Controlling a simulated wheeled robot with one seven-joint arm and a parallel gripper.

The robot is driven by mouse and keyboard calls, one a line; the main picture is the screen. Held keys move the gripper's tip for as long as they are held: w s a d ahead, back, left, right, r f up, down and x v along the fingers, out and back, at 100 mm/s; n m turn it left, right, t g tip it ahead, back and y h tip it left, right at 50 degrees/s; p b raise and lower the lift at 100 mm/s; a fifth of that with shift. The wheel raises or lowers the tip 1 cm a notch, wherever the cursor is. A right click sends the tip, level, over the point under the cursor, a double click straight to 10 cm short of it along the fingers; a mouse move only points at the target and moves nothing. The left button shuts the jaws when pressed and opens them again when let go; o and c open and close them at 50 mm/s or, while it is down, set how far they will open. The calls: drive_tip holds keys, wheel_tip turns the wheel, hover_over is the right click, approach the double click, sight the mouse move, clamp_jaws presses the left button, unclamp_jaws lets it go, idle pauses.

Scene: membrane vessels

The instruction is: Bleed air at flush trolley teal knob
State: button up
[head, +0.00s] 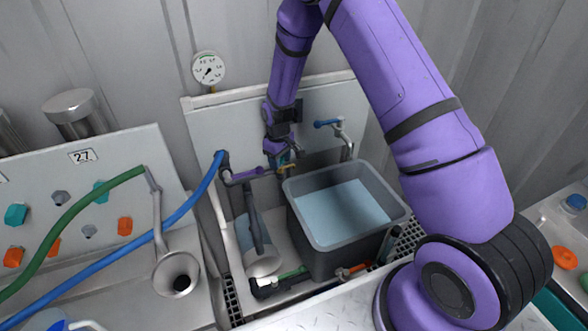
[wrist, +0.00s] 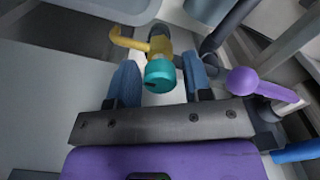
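The teal knob (wrist: 160,75) sits on a small yellow valve (wrist: 160,42) with a bent yellow spout in the wrist view. My gripper (wrist: 160,84) has its two blue-padded fingers apart, one on each side of the knob. A gap shows between the knob and each finger, so it appears open and not touching. In the head view my gripper (head: 280,154) is at the trolley's back panel, above the left back corner of the grey tank (head: 295,208). The knob is mostly hidden there by the gripper.
A purple lever (head: 248,173) is close on the left in the head view; its purple knob (wrist: 243,80) is right of my fingers in the wrist view. A blue-handled tap (head: 328,123) stands to the right. The tank holds water. A blue hose (head: 187,207) runs left.

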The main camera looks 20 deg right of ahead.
drive_tip(key=c, duration=0.6)
drive_tip(key=n, duration=1.2)
idle(6.2)
